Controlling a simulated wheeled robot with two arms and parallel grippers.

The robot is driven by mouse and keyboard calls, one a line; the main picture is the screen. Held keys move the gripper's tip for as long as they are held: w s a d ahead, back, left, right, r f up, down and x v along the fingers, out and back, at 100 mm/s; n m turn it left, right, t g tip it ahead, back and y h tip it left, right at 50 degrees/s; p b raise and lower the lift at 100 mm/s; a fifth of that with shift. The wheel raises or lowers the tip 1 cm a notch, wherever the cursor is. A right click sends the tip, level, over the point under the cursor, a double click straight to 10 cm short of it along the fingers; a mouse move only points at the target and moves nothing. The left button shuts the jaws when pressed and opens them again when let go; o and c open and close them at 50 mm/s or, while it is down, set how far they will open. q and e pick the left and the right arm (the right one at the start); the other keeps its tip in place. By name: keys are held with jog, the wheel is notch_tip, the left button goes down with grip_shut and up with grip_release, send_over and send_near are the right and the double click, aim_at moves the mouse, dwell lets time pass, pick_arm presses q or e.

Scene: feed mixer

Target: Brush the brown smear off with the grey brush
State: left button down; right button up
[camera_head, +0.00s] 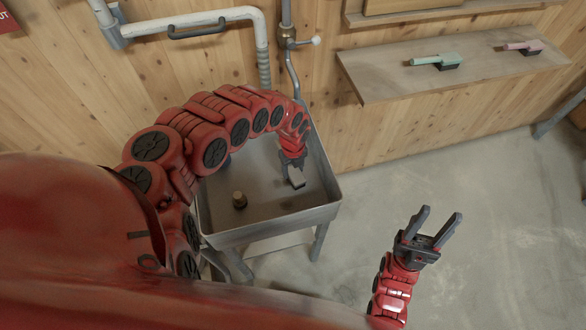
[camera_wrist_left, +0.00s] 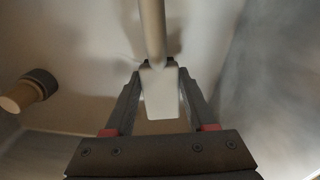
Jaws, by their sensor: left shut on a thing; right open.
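My left gripper (camera_head: 291,160) reaches down into the metal basin (camera_head: 270,232) and is shut on the grey brush (camera_head: 296,178). In the left wrist view the brush's pale grey block (camera_wrist_left: 160,95) sits between the fingertips (camera_wrist_left: 158,85). I cannot make out a clear brown smear; the gripper and brush cover part of the basin floor. My right gripper (camera_head: 435,228) is open and empty, right of the basin above the concrete floor.
A tap pipe (camera_head: 291,70) comes down behind. A wall shelf (camera_head: 390,85) holds a green brush (camera_head: 437,62) and a pink brush (camera_head: 523,47).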

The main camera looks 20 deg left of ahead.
pick_arm(q)
jog(key=shift+f+b, duration=0.45)
jog(key=shift+f, duration=0.15)
